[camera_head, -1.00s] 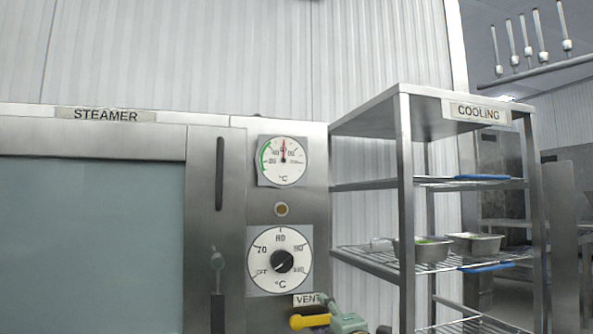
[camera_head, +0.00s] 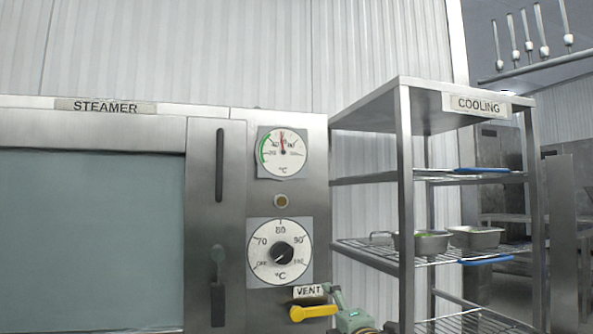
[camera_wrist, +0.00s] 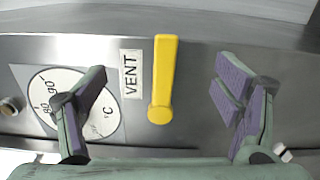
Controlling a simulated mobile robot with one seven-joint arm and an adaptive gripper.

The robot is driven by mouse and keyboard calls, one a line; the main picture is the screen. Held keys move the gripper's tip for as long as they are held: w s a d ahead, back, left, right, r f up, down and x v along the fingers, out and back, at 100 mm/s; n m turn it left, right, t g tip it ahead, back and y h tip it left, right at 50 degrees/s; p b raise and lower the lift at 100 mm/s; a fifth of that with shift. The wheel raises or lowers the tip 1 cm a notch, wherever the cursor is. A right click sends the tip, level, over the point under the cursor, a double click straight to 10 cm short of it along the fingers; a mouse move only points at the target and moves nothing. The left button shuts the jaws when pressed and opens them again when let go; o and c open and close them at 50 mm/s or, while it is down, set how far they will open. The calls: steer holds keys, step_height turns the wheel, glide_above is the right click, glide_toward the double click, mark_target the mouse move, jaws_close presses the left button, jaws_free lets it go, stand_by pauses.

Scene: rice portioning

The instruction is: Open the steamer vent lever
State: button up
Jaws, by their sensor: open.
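The yellow vent lever (camera_head: 312,312) is on the steamer front below the VENT label (camera_head: 308,291). In the wrist view the lever (camera_wrist: 164,75) lies between my two spread fingers, with clear gaps on both sides. My gripper (camera_wrist: 162,88) is open and empty. In the head view my green gripper (camera_head: 345,309) is at the lever's right end, at the bottom of the picture, and overlaps part of it. I cannot tell the exact distance from the fingers to the lever.
The steamer's temperature dial (camera_head: 280,252) and round gauge (camera_head: 283,153) are above the lever. The steamer door handle (camera_head: 218,285) is to the left. A cooling rack (camera_head: 404,200) with metal pans (camera_head: 475,238) stands close on the right.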

steer(key=shift+b+v, duration=0.5)
steer(key=shift+v, duration=2.25)
